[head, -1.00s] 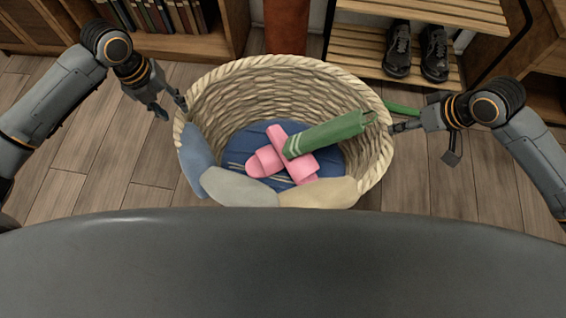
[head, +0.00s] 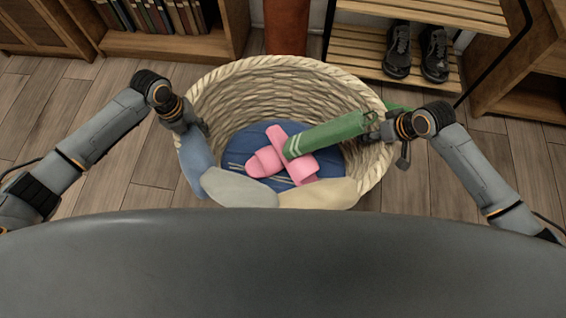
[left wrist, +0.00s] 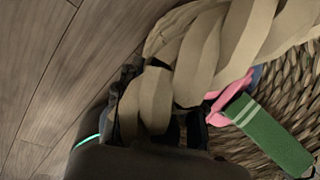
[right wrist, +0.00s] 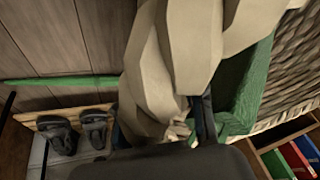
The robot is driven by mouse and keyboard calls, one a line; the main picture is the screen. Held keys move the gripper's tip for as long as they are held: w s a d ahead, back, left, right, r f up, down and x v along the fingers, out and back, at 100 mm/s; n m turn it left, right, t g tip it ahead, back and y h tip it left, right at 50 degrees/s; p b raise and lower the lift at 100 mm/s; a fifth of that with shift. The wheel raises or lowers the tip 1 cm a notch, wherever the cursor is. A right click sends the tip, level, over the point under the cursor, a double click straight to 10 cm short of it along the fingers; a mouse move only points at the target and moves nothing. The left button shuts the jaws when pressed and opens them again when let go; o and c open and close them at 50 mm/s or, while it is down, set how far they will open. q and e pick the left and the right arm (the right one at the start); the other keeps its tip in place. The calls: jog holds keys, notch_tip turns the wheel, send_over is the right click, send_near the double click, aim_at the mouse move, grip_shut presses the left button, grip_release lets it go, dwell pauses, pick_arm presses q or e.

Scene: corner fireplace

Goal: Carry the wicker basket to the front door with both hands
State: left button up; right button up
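The large wicker basket (head: 290,72) stands upright on the floor in the middle of the head view, with a thick braided rim. My left gripper (head: 198,128) is at the basket's left rim. In the left wrist view its fingers straddle the braid (left wrist: 195,60). My right gripper (head: 375,132) is at the right rim, fingers on either side of the braid (right wrist: 175,60). I cannot tell whether either grips tightly.
A shoe rack (head: 350,58) with black shoes (head: 432,52) stands behind the basket to the right. A bookshelf (head: 165,45) is at the back left. A green strip (right wrist: 60,80) lies outside the basket on the right. Bare wooden floor (head: 115,160) shows on both sides.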

pick_arm(q)
jog(key=shift+f, duration=0.15)
pick_arm(e)
jog(key=shift+f, duration=0.1)
pick_arm(q)
jog(key=shift+c, duration=0.2)
pick_arm(e)
jog(key=shift+c, duration=0.2)
pick_arm(q)
grip_shut()
pick_arm(e)
grip_shut()
pick_arm(q)
jog(key=shift+w+r, duration=0.15)
jog(key=shift+r, duration=0.1)
pick_arm(e)
jog(key=shift+w+r, duration=0.15)
jog(key=shift+r, duration=0.1)
